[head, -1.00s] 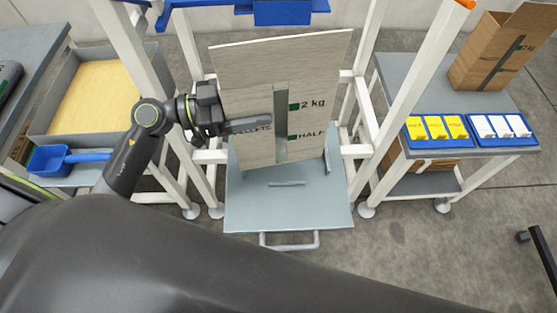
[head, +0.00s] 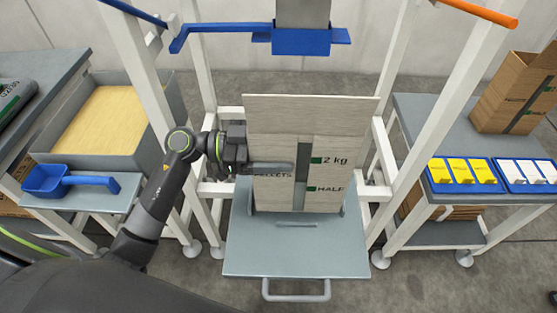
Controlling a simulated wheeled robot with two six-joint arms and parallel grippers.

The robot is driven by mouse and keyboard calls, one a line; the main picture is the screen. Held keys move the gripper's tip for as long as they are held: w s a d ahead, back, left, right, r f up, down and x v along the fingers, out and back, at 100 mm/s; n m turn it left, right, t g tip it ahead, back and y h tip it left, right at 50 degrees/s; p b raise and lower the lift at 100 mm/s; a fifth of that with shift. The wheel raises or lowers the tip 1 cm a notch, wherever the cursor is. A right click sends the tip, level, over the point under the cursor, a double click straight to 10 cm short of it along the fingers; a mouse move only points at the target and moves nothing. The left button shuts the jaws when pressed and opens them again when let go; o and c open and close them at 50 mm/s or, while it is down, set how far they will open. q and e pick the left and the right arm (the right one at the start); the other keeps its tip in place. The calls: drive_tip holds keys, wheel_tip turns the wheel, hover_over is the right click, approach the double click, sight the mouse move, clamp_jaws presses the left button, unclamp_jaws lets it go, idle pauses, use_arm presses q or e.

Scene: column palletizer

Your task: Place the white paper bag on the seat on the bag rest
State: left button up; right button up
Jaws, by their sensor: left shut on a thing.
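The paper bag (head: 342,172) looks pale beige, with a grey stripe, green squares and the words "2 kg", "PELLETS" and "HALF". It stands upright and nearly square at the back of the grey plate of the bag rest (head: 290,258), between small side brackets. Its base appears to meet the plate, but I cannot tell whether it bears its full weight. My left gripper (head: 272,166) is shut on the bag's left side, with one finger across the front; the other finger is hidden. My right gripper is not in view.
White frame posts (head: 408,125) stand on both sides. A blue bracket (head: 300,42) hangs above the bag. A tray of yellow pellets (head: 98,120) and a blue scoop (head: 45,180) are at left. A brown bag (head: 515,95) and blue card trays (head: 465,176) sit on the right table.

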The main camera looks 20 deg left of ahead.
use_arm(q)
wheel_tip(320, 180, down, 4)
drive_tip(key=shift+r+b, duration=0.1)
drive_tip(key=shift+b, duration=0.4)
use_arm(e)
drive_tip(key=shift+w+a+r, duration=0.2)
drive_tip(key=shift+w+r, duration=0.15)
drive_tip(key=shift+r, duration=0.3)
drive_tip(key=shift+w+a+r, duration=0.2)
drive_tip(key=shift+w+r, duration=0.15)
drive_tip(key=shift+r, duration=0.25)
use_arm(q)
drive_tip(key=o, duration=1.2)
